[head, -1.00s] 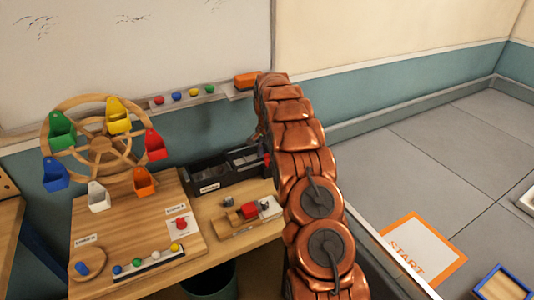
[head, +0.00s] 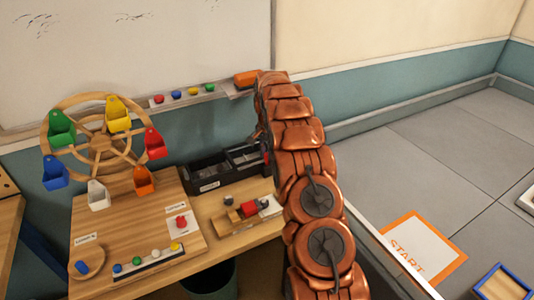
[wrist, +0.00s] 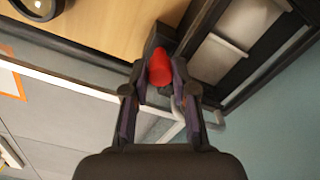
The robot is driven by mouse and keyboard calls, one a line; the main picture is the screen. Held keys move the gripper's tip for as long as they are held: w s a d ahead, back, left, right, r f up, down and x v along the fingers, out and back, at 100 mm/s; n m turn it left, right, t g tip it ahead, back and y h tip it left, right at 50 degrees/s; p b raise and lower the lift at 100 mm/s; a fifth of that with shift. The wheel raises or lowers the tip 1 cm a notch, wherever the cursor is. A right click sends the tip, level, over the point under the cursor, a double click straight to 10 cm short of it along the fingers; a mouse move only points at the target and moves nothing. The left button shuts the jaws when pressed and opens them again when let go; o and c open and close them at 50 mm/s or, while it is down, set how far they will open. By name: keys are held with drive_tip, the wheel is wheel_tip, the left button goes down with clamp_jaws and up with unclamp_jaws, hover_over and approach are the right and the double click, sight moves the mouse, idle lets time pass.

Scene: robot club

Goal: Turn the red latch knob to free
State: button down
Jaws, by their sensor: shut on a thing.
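A small red knob (head: 181,222) sits on a white plate on the wooden board below the toy Ferris wheel (head: 103,143). My gripper (wrist: 159,72) shows in the wrist view, with its fingers shut on a red rounded piece (wrist: 160,67). I cannot tell what this piece belongs to. A dark block stands just behind it, and a black compartment tray (wrist: 218,57) is to its right. In the head view my arm hides most of the gripper, near the right end of the tray (head: 213,186). The knob on the plate is apart from my arm.
A wooden fixture with a red block (head: 248,209) stands on the desk in front of the tray. Coloured balls lie in a strip (head: 150,262) at the front. A bin (head: 212,280) stands under the desk.

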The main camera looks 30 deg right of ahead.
drive_tip(key=shift+f, duration=0.1)
drive_tip(key=n+b, duration=0.2)
drive_tip(key=shift+w+n+b, duration=0.1)
drive_tip(key=shift+n+b, duration=0.3)
drive_tip(key=n+b, duration=0.2)
drive_tip(key=n, duration=0.1)
drive_tip(key=shift+n, duration=0.4)
drive_tip(key=n+b, duration=0.1)
drive_tip(key=n, duration=0.2)
drive_tip(key=shift+b, duration=0.3)
drive_tip(key=shift+r+n+b, duration=0.2)
drive_tip(key=shift+n+b, duration=0.2)
drive_tip(key=shift+n, duration=1.4)
drive_tip(key=c, duration=0.9)
unclamp_jaws()
